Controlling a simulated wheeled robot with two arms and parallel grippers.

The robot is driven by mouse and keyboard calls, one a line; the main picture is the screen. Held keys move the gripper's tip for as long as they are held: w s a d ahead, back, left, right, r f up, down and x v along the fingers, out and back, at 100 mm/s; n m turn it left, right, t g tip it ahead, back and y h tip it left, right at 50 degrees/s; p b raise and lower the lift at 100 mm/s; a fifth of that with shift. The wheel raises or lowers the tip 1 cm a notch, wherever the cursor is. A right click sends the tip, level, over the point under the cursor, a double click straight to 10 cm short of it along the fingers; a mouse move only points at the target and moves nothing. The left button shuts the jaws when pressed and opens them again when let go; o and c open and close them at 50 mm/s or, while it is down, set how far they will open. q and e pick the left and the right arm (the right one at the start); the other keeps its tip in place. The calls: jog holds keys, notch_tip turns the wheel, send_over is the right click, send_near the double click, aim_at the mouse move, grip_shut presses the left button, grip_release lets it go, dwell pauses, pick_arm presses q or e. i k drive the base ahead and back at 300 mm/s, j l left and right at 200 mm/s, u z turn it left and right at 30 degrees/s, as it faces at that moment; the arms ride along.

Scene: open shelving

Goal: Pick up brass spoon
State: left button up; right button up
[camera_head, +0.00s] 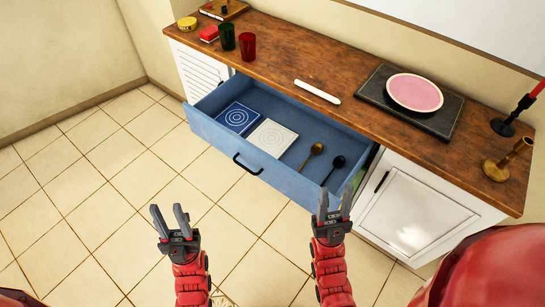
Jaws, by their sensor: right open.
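The brass spoon (313,153) lies in the open blue drawer (215,123), toward its right side, bowl end away from me. A black spoon (336,166) lies to its right in the same drawer. My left gripper (169,218) is open and empty over the tiled floor, in front of the drawer and to its left. My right gripper (334,200) is open and empty, just in front of the drawer's right end, nearer to me than both spoons. Neither gripper touches anything.
The drawer also holds a blue patterned square (238,118) and a white one (272,138). The drawer's black handle (247,165) sticks out in front. The wooden counter (290,62) overhangs behind, with cups, a pink plate (414,92) and candlesticks. The floor in front is clear.

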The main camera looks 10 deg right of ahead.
aim_at(317, 148)
jog(key=i+l+z, duration=0.15)
jog(key=z, duration=0.25)
jog(key=i+l+z, duration=0.25)
jog(key=z, duration=0.2)
